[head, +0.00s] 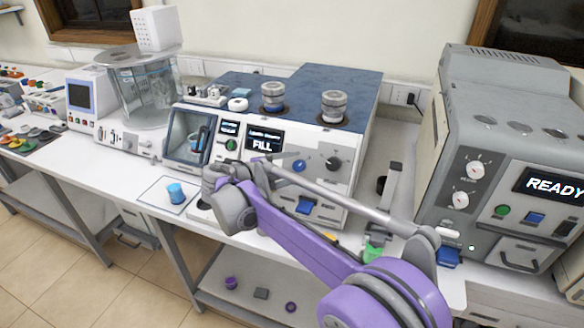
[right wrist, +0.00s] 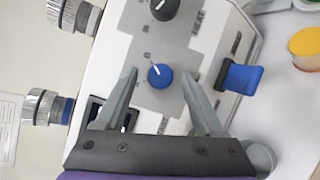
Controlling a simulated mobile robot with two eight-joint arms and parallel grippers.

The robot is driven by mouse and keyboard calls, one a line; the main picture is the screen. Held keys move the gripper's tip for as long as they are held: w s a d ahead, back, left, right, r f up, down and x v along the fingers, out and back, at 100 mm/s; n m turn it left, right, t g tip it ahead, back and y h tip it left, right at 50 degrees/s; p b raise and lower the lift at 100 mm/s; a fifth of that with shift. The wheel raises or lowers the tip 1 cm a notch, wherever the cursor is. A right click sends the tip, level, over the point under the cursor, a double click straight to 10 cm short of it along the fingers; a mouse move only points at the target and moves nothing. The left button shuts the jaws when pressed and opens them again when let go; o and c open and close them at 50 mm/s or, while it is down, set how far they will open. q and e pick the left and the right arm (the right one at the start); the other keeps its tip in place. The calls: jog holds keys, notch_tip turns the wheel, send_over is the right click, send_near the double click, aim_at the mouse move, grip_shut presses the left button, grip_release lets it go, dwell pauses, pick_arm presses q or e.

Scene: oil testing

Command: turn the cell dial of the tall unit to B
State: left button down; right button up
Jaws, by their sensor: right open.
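The tall unit (head: 318,86) is a white bench instrument with a blue-grey top and a FILL display, in the middle of the head view. Its front carries a blue dial (head: 299,165) and, to the right, a black dial (head: 333,163). I cannot read which is the cell dial, nor the letters around them. In the right wrist view, the blue dial (right wrist: 159,77) lies between the spread fingers of my right gripper (right wrist: 158,73), its white pointer toward the upper left. The gripper is open and empty; contact with the dial is unclear. My left gripper is not visible.
A blue lever (right wrist: 240,77) sticks out beside the dials. Two metal-capped cells (head: 333,106) stand on the unit's top. A blue cup (head: 176,193) stands on a mat in front. A grey READY machine (head: 505,125) stands at right.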

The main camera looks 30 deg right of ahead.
jog(key=v, duration=1.1)
jog(key=shift+b, duration=0.3)
jog(key=shift+s+d+f, duration=0.1)
